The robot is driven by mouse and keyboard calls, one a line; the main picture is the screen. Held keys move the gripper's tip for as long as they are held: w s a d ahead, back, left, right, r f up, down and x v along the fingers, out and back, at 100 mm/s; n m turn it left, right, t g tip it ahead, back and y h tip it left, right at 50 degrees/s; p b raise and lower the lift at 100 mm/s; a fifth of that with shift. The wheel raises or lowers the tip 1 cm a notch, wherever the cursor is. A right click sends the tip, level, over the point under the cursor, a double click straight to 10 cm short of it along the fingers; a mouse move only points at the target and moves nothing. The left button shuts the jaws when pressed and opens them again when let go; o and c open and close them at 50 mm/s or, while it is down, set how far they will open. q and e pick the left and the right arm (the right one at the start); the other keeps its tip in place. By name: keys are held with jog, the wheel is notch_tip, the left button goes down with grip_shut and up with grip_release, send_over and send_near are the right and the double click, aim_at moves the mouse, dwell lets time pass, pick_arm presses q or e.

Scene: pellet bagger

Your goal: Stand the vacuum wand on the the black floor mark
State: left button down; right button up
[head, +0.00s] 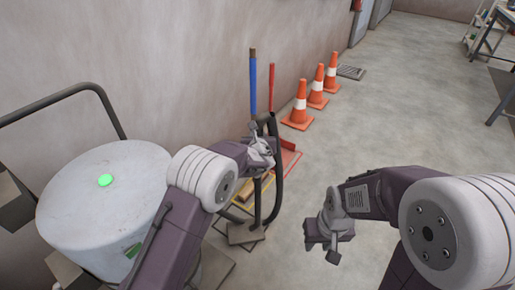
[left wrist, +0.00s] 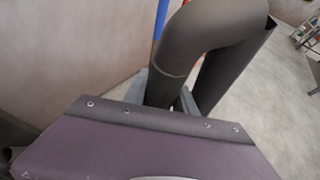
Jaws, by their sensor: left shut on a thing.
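The vacuum wand (head: 278,168) is a dark tube with a bent top, upright beside the wall. Its flat grey-brown foot (head: 246,233) is low, near the floor; I cannot tell whether it touches. My left gripper (head: 262,150) is shut on the wand's upper part. In the left wrist view the wand (left wrist: 215,40) fills the top middle, with the left gripper's fingers (left wrist: 172,92) at it, partly hidden by my wrist. My right gripper (head: 324,242) hangs over open floor, apart from the wand; its jaw gap is unclear. I cannot make out the black floor mark.
A pale drum (head: 95,205) with a green disc and a black handle (head: 60,98) stands at left. Blue (head: 253,85) and red (head: 271,90) poles lean at the wall behind the wand. Several orange cones (head: 299,106) line the wall. Floor at centre right is clear.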

pick_arm(q)
notch_tip(320, 180, down, 4)
jog(key=shift+w+r+b, duration=0.1)
jog(key=shift+b, duration=0.8)
jog(key=shift+a, duration=0.1)
jog(key=c, duration=1)
grip_release()
jog(key=shift+f, duration=0.2)
